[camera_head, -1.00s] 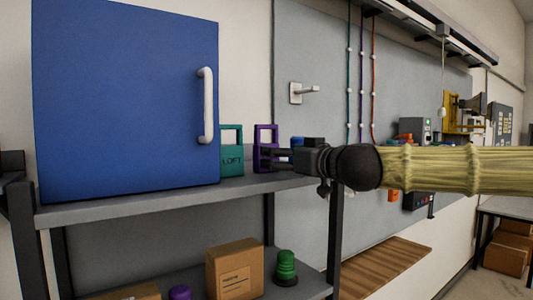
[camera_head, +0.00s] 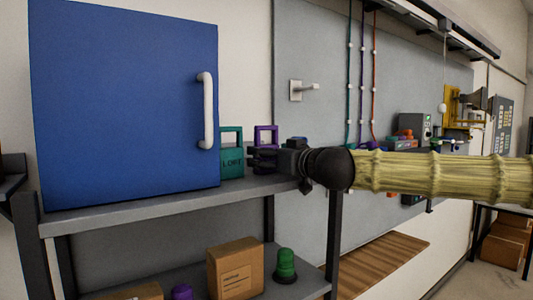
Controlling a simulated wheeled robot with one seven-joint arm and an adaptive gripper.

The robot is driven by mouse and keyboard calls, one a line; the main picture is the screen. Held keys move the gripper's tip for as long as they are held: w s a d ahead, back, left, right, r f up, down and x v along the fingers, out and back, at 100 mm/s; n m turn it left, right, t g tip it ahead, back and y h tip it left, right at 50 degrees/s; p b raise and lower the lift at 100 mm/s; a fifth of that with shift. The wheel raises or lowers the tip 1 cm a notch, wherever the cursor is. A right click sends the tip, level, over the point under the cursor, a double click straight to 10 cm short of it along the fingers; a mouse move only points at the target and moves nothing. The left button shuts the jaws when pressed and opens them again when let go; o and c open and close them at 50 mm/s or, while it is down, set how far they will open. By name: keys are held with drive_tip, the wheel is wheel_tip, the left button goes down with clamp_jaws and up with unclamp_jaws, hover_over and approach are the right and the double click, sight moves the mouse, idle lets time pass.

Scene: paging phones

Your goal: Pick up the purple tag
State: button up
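The purple tag (camera_head: 265,131) stands upright on the shelf, beside the teal tag. Its open, loop-like top shows above my gripper. My gripper (camera_head: 263,160) reaches in from the right at the height of the tag's lower part. Its dark fingers show as two bars with a gap between them, overlapping the tag's lower body and hiding most of it. Whether the fingers touch the tag cannot be seen.
The teal tag (camera_head: 231,160), lettered "LOFT", stands close to the left of the fingers. A blue cabinet (camera_head: 125,110) with a white handle fills the left of the shelf (camera_head: 150,212). A cardboard box (camera_head: 235,268) and green object (camera_head: 286,266) sit below.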

sight(270, 145)
drive_tip(key=shift+c, duration=0.3)
drive_tip(key=c, duration=1.2)
drive_tip(key=shift+o, duration=0.3)
drive_tip(key=shift+r, duration=0.1)
drive_tip(key=shift+r+p, duration=0.75)
drive_tip(key=shift+r, duration=0.15)
wheel_tip(270, 145, up, 2)
drive_tip(key=shift+r+p, duration=0.1)
drive_tip(key=shift+p, duration=0.7)
drive_tip(key=w+d+p+v, duration=0.2)
drive_tip(key=v, duration=1.3)
drive_tip(key=shift+s+d+r+p, duration=0.35)
drive_tip(key=shift+d+r+p, duration=0.05)
drive_tip(key=shift+d+r, duration=0.15)
